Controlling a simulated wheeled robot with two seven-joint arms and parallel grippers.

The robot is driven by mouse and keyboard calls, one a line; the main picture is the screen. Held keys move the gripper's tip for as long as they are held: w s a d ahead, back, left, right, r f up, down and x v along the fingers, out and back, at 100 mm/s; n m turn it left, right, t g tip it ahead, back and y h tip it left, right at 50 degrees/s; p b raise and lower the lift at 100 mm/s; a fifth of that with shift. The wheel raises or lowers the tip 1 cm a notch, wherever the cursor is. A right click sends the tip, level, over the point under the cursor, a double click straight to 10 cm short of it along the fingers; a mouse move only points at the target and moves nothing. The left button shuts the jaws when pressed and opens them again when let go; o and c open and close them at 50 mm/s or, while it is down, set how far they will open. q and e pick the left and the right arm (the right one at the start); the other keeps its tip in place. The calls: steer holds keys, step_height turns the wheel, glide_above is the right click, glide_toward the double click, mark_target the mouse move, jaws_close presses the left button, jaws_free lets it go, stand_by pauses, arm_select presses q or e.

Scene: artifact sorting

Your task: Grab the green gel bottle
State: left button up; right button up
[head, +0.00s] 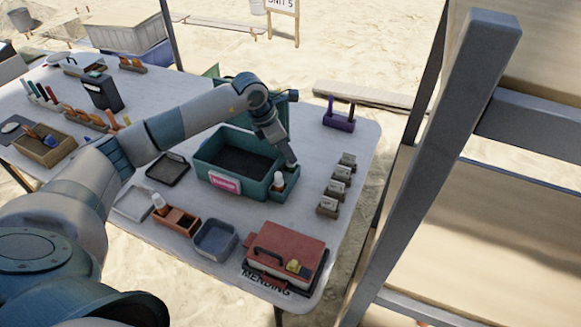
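I cannot clearly make out a green gel bottle. A small white-topped bottle (278,180) stands in the small teal side holder (284,191) on the right of a large teal bin (208,168). My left arm reaches across the table from the left. My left gripper (291,163) points down over the back of that side holder, just behind and right of the white-topped bottle. Its fingers are small and dark here, so I cannot tell whether they are open or hold something. My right gripper is not in view.
Another white-topped bottle (158,202) stands at a brown divided box (179,219). A grey-blue tray (215,239) and red case (287,252) are in front. Small holders (340,173) line the right edge, with a purple holder (339,121) behind. A grey post (440,150) rises at right.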

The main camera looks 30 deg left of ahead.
arm_select(q)
jaws_close()
